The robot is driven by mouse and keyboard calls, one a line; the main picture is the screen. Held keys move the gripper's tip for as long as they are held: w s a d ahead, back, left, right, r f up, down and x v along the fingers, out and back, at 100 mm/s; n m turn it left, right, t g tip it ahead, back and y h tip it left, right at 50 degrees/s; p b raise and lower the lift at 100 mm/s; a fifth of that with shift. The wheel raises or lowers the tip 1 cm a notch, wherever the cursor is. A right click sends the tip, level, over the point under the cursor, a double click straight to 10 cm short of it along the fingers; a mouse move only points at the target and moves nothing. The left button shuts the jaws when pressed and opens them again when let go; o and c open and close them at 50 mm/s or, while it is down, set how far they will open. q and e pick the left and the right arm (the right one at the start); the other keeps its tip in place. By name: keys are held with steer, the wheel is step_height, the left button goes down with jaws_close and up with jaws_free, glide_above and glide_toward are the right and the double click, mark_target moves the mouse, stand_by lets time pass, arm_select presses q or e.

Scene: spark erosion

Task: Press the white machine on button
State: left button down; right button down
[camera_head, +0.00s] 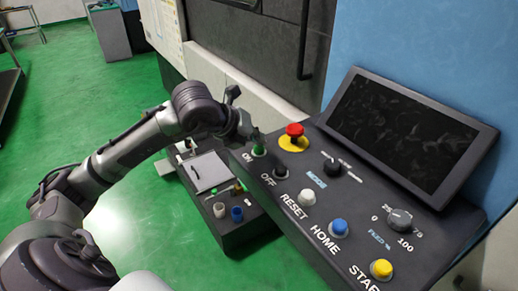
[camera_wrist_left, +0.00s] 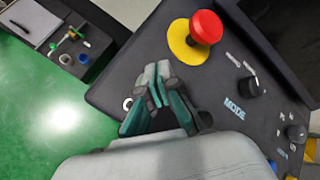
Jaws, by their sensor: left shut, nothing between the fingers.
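The control panel (camera_head: 335,240) slopes across the right of the head view. A small green button (camera_head: 258,149) labelled ON sits near its far left corner. A white button (camera_head: 307,198) is labelled RESET. My left gripper (camera_head: 252,133) is shut and empty, its fingertips at or just above the ON button; whether they touch it I cannot tell. In the left wrist view the closed fingers (camera_wrist_left: 156,88) hang over the panel, hiding the ON button. My right gripper is out of view.
A red emergency stop (camera_head: 294,134) on a yellow base is close beside the gripper. Black OFF (camera_head: 282,171), blue HOME (camera_head: 338,228) and yellow (camera_head: 381,269) buttons line the panel. Two knobs and a dark screen (camera_head: 410,130) lie behind. A dark tray (camera_head: 240,236) with small items stands left.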

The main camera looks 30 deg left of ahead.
mark_target(256, 148)
arm_select(q)
steer(key=shift+f+b, duration=0.4)
steer(key=shift+b, duration=0.15)
stand_by(0.7)
stand_by(0.3)
steer(key=shift+r+p, duration=0.4)
steer(key=shift+r, duration=0.45)
steer(key=shift+r+p, duration=1.65)
steer(key=shift+r, duration=0.9)
steer(key=shift+s+f, duration=0.1)
steer(key=shift+f, duration=0.05)
